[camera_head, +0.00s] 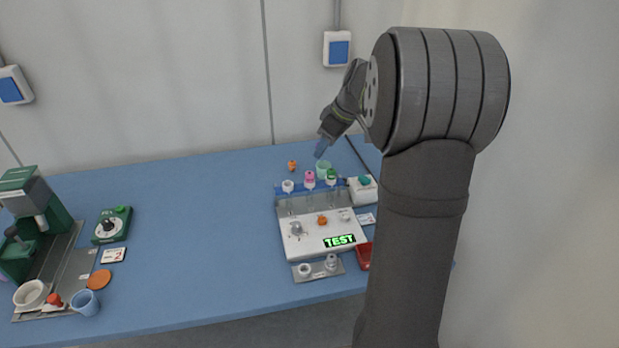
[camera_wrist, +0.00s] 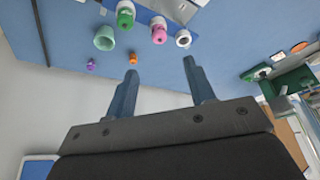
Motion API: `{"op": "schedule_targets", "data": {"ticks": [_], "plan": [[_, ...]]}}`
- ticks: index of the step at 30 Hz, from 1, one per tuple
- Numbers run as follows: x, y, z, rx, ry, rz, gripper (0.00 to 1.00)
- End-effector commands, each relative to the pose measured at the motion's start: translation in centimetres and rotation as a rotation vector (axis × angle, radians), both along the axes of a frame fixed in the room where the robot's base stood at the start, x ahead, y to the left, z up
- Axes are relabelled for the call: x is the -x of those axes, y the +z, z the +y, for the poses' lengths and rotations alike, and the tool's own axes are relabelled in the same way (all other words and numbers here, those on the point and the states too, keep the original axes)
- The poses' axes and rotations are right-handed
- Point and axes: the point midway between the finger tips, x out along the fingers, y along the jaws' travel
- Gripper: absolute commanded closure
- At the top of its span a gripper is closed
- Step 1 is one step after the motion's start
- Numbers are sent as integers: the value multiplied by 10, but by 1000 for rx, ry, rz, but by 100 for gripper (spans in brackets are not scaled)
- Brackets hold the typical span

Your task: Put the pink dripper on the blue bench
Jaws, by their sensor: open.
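The pink dripper (camera_head: 310,179) stands in the back row of a pale test station, between a white piece (camera_head: 288,186) and a green piece (camera_head: 331,175). It also shows in the wrist view (camera_wrist: 158,32), beyond the fingertips. The station stands on the blue bench (camera_head: 190,210). My gripper (camera_head: 321,149) is behind the station, above the bench's back part, fingers pointing down. In the wrist view my gripper (camera_wrist: 160,67) has its two blue fingers spread wide with nothing between them. It is apart from the pink dripper.
A mint cup (camera_head: 323,167) and a small orange piece (camera_head: 292,165) are near the dripper row; a purple piece (camera_wrist: 91,63) also shows. A red tray (camera_head: 364,256) lies at the station's right. A green machine (camera_head: 40,215) stands far left. The bench's middle is clear.

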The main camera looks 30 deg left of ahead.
Motion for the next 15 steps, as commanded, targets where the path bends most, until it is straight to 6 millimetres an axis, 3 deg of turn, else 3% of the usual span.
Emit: {"op": "schedule_targets", "data": {"ticks": [6,15], "plan": [[1,-44,18,2,0,3,51],[0,-67,28,1,0,1,51]]}}
